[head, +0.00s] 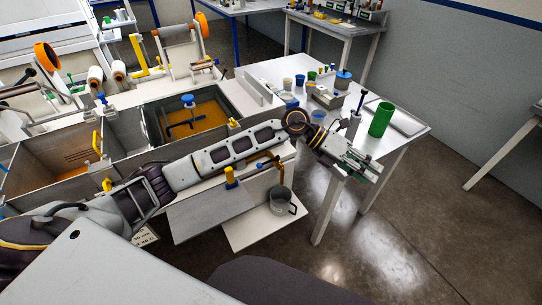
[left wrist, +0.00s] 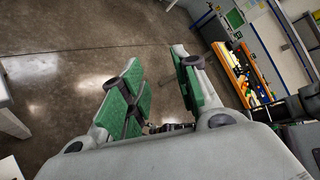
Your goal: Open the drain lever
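A brown drain pipe (head: 281,172) comes off the front of the bath at the centre of the head view. A small blue lever (head: 265,165) sits on it, close below my left forearm. A grey metal pot (head: 280,200) stands under the pipe's outlet. My left gripper (head: 364,170) is beyond and right of the lever, over the floor beside the white table. In the left wrist view my left gripper (left wrist: 158,68) has its green-padded fingers apart with nothing between them. The lever cannot be made out in that view. My right gripper is in neither view.
The bath (head: 222,98) holds amber liquid and a blue-handled fitting. A yellow-topped post (head: 231,178) stands left of the lever. The white table (head: 405,118) carries a green cup (head: 381,119) near my left gripper. The floor (head: 390,225) to the right is clear.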

